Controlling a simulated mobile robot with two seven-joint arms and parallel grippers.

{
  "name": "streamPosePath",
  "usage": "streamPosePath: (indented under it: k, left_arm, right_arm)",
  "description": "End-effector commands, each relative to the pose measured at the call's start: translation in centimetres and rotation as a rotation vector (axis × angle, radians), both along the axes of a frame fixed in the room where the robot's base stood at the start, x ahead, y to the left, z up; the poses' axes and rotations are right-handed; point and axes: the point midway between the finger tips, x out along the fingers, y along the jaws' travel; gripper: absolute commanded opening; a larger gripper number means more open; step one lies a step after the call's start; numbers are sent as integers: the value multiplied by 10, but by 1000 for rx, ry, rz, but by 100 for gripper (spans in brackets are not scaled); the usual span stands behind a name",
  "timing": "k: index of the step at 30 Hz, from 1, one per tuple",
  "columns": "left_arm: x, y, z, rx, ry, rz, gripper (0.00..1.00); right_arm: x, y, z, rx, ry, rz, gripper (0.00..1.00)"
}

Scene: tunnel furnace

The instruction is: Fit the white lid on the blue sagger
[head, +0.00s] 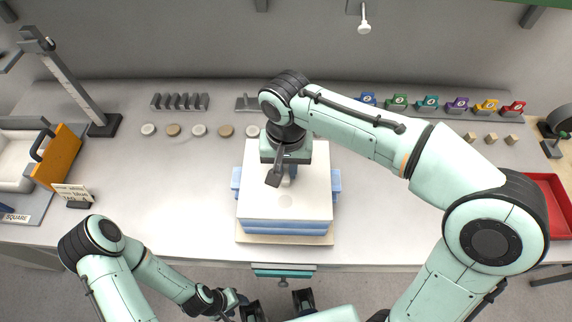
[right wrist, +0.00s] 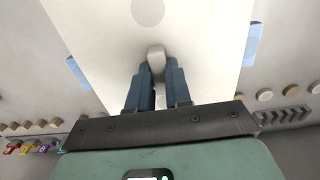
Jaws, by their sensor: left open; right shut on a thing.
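The white lid (head: 285,207) is a flat, roughly square plate over the blue sagger (head: 285,228). The sagger's blue front wall and side lugs show beyond the lid; its inside is hidden. My right gripper (head: 287,174) is above the lid, shut on its upright grip. In the right wrist view my right gripper (right wrist: 157,75) clamps the pale grip (right wrist: 156,54), and the lid (right wrist: 195,40) fills the middle, with blue lugs at both sides. I cannot tell whether the lid touches the rim. My left gripper (head: 278,304) is open and empty in front of the table.
A cream slab (head: 285,240) lies under the sagger. Round discs (head: 199,130) and a grey rack (head: 180,101) stand behind left, coloured clips (head: 428,102) behind right. A red tray (head: 550,200) is far right, an orange panel (head: 57,155) far left. The table left of the sagger is clear.

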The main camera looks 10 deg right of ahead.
Motion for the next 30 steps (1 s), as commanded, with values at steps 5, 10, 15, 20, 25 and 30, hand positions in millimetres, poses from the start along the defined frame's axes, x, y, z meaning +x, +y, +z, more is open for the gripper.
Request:
streamPosePath:
  k: [5,10,15,20,25,30]
  left_arm:
    - [0,0,0,0,0,0,51]
    - [0,0,0,0,0,0,51]
    - [1,0,2,0,-1,0,51]
    - [4,0,8,0,-5,-1,51]
    - [10,0,19,-1,-11,0,51]
    - [17,0,30,0,-19,0,51]
  right_arm:
    - [0,0,1,1,-1,0,49]
    - [0,0,1,0,0,0,49]
    - [0,0,5,-1,0,0,49]
    - [1,0,31,2,-5,0,49]
    - [1,1,71,2,-6,1,49]
    - [1,0,107,3,-5,0,49]
